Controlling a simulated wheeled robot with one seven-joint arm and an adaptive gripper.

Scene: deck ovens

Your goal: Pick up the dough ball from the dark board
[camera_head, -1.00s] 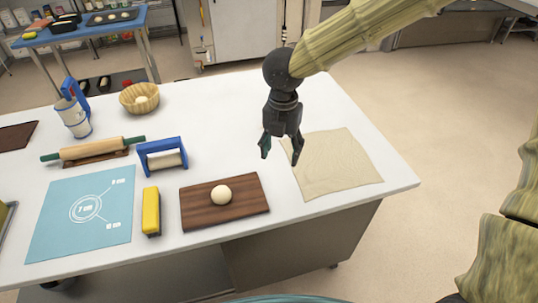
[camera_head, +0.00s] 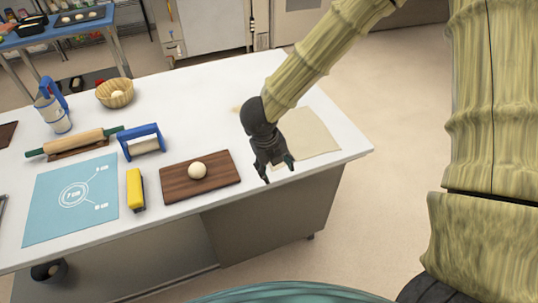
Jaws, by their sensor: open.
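The dough ball (camera_head: 197,170) is small, round and cream-coloured. It rests on the dark brown wooden board (camera_head: 222,178), a little left of the board's middle. The board lies near the front edge of the white table. My gripper (camera_head: 278,176) is open and empty, with its fingers pointing down. In the picture it shows just right of the board, in front of the beige cloth. Its height above the table is hard to tell. Nothing covers the dough ball.
A yellow block-like tool (camera_head: 135,190) stands just left of the board, beside a blue mat (camera_head: 60,200). A blue-handled roller (camera_head: 142,142), a rolling pin (camera_head: 75,142) and a basket (camera_head: 115,93) lie farther back. A beige cloth (camera_head: 308,132) lies at right. The table's back middle is clear.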

